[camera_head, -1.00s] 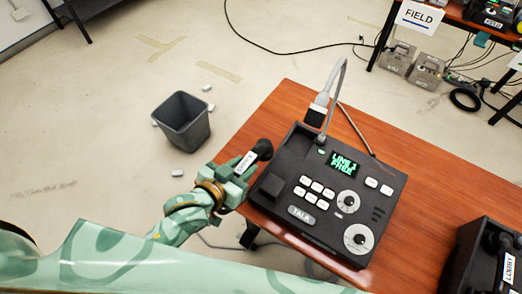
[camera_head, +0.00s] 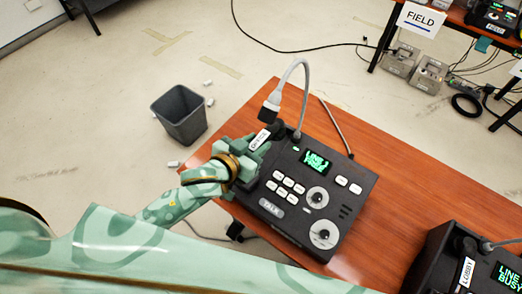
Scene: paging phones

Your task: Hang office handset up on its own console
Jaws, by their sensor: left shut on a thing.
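The office console (camera_head: 330,200) is a black box with white buttons, two dials, a green display and a gooseneck microphone, on the wooden table. My left gripper (camera_head: 250,158) is shut on the black office handset, whose white label (camera_head: 263,139) and dark upper end (camera_head: 279,130) show past the fingers. The gripper and handset are over the console's left side, where the cradle is, and cover it. I cannot tell whether the handset touches the cradle. The handset's lower end is hidden by the gripper. My right gripper is not in view.
A second console labelled LOBBY (camera_head: 467,272), with its own handset, stands at the table's right end. The gooseneck (camera_head: 305,85) rises behind my gripper. A grey bin (camera_head: 181,116) stands on the floor. A FIELD sign (camera_head: 419,18) hangs at a far table.

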